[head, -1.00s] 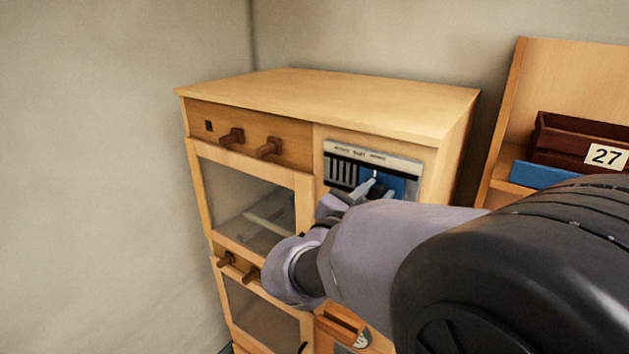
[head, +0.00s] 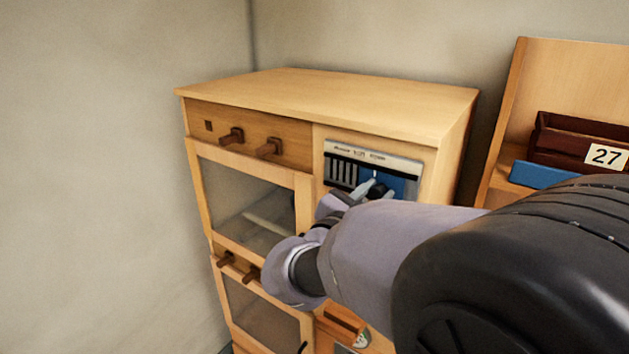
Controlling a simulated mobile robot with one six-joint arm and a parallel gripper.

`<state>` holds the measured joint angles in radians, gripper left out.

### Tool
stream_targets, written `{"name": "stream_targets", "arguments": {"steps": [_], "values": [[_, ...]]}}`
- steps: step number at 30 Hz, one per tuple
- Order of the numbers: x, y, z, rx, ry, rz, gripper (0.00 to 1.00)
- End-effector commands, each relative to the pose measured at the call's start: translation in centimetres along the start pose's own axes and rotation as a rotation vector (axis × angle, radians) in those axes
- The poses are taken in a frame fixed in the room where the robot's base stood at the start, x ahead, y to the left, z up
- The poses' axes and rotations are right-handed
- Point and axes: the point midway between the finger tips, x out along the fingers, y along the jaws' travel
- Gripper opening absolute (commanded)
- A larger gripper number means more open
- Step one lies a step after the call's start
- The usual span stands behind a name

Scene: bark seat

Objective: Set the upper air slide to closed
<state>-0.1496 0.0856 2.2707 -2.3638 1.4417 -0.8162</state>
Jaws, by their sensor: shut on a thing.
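The upper air slide is a panel on the right part of the wooden cabinet's front, with a light label strip (head: 372,156) along its top. Dark upright slots (head: 341,171) show at its left, and a blue slide plate (head: 402,184) covers the middle and right. My gripper (head: 373,187) is at the front of the blue plate, shut on the slide's grip. The grip itself is mostly hidden by the fingers. My arm hides the lower part of the panel.
The cabinet (head: 330,100) has two glazed doors at left, the upper door (head: 245,195) above the lower door (head: 262,315), with brown pegs (head: 268,148). A shelf at right holds a dark crate marked 27 (head: 570,140) and a blue box (head: 538,175).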

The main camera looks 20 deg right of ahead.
Motion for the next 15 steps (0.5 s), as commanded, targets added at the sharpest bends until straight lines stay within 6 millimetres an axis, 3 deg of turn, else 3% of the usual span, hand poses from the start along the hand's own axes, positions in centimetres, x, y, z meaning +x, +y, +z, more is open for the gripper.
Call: {"name": "stream_targets", "arguments": {"steps": [7, 15], "values": [[0.0, 0.6, -0.3, -0.001, 0.000, 0.001, 0.00], [0.1, 6.2, -2.0, 0.001, -0.001, 0.003, 0.00]]}}
